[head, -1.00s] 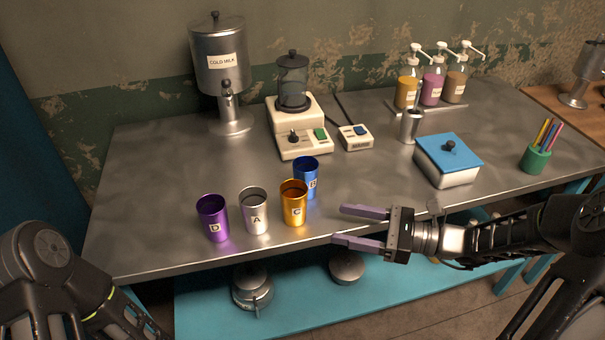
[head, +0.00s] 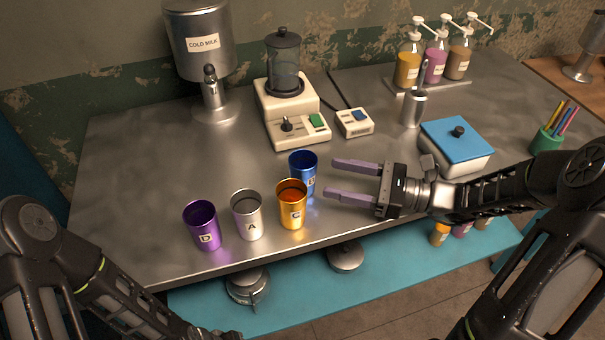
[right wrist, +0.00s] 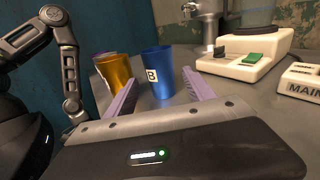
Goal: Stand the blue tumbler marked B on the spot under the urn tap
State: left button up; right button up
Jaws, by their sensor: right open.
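The blue tumbler marked B (head: 303,172) stands upright on the steel table, partly behind the gold tumbler marked C. It also shows in the right wrist view (right wrist: 158,74), its B label facing the camera. My right gripper (head: 331,178) is open and empty, its fingers pointing left with the tips just right of the blue tumbler. In the right wrist view the tumbler lies ahead between the two fingers (right wrist: 157,88). The urn labelled COLD MILK (head: 200,45) stands at the back left, its tap (head: 210,75) above a round base plate (head: 216,108).
The gold tumbler C (head: 292,207), silver tumbler A (head: 247,216) and purple tumbler D (head: 203,228) stand left of the blue one. A blender (head: 293,110) and switch box (head: 354,122) stand behind. A blue-lidded box (head: 456,145) is at right. The table's left middle is clear.

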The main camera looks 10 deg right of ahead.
aim_at(305, 172)
jog(key=shift+x, duration=1.25)
jog(key=shift+a, duration=0.1)
jog(key=x, duration=0.5)
jog(key=shift+p, duration=0.3)
jog(key=shift+c, duration=0.4)
jog(key=c, duration=1.1)
